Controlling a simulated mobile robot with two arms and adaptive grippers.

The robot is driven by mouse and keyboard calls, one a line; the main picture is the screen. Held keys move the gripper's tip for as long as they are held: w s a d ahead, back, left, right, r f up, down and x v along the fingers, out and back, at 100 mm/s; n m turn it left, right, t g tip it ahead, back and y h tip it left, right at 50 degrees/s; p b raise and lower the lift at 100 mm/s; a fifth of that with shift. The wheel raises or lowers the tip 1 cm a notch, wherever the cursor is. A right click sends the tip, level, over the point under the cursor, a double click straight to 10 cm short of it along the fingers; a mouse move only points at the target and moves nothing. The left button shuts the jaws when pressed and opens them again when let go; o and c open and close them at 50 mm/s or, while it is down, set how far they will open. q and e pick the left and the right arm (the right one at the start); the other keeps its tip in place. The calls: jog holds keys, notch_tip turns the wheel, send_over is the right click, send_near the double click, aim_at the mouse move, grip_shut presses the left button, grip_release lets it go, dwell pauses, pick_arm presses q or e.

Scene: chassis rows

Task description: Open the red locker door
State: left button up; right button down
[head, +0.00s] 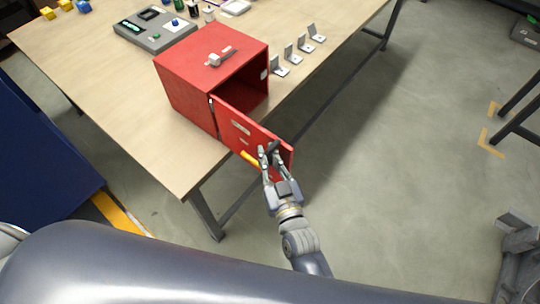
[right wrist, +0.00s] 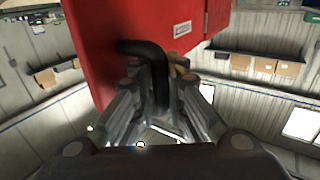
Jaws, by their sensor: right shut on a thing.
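The red locker (head: 205,85) stands on the wooden table near its front edge. Its red door (head: 232,125) is swung open on the left side, and part of the dark interior shows. My right gripper (head: 268,152) is at the free end of the door, shut on the black door handle (head: 274,147). In the right wrist view the fingers (right wrist: 160,88) close around the black handle (right wrist: 148,55), with the red door (right wrist: 105,40) behind it. My left gripper is not in view.
A small grey latch-like piece (head: 220,57) lies on the locker top. Several metal brackets (head: 290,53) stand right of the locker. A grey device (head: 155,32) and small items sit behind it. The floor right of the table (head: 400,150) is mostly clear.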

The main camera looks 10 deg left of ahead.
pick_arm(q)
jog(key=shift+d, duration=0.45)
pick_arm(e)
jog(key=shift+d, duration=0.1)
jog(key=c, duration=1.6)
grip_release()
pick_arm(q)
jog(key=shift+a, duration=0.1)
pick_arm(e)
jog(key=shift+r, duration=0.1)
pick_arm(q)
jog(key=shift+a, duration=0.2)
pick_arm(e)
jog(key=v, duration=1.2)
